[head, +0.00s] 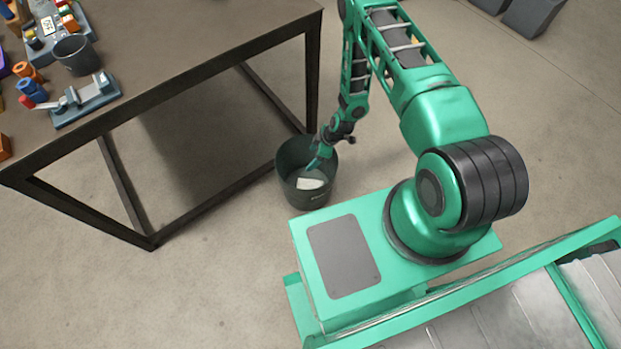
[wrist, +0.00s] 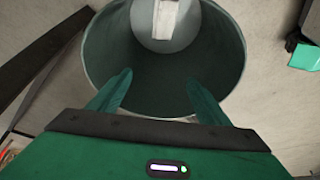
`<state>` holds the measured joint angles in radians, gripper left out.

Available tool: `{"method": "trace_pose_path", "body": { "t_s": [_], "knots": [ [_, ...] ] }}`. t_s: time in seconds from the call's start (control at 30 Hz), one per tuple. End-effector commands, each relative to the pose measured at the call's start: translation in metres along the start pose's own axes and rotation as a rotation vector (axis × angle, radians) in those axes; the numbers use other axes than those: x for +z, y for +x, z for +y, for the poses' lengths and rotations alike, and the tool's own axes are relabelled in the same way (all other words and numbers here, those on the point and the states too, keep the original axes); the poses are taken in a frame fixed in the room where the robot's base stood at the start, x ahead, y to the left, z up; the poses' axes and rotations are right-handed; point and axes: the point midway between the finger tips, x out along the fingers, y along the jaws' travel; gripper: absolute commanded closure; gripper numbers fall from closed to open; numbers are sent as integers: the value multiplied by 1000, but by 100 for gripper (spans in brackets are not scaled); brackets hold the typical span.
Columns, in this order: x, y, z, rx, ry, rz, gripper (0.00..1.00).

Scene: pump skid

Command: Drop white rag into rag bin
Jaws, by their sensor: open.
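The rag bin (head: 305,191) is a dark round bin on the floor beside the table. The white rag (head: 311,183) lies inside the bin. In the wrist view the rag (wrist: 163,18) shows at the top, down inside the bin (wrist: 215,60), apart from my fingers. My gripper (head: 318,164) reaches down at the bin's mouth. In the wrist view my gripper (wrist: 158,92) has its two green fingers spread wide with nothing between them, over the near part of the bin's opening.
A dark table (head: 200,45) stands to the left. It holds a small grey cup (head: 75,55), a grey vise-like fixture (head: 86,100) and several coloured parts. My green base is right of the bin. The floor (head: 220,270) in front is clear.

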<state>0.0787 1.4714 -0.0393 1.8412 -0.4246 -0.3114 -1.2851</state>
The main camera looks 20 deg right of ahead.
Motion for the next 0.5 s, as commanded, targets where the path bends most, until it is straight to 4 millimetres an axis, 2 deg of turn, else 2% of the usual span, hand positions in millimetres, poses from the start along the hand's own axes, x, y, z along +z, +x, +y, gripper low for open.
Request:
{"method": "trace_pose_path", "body": {
  "t_s": [0.17, 0.5],
  "knots": [
    [0, -19, 2, 1, 0, 0, 29],
    [-2, -79, 4, 1, 2, 0, 29]
  ]
}}
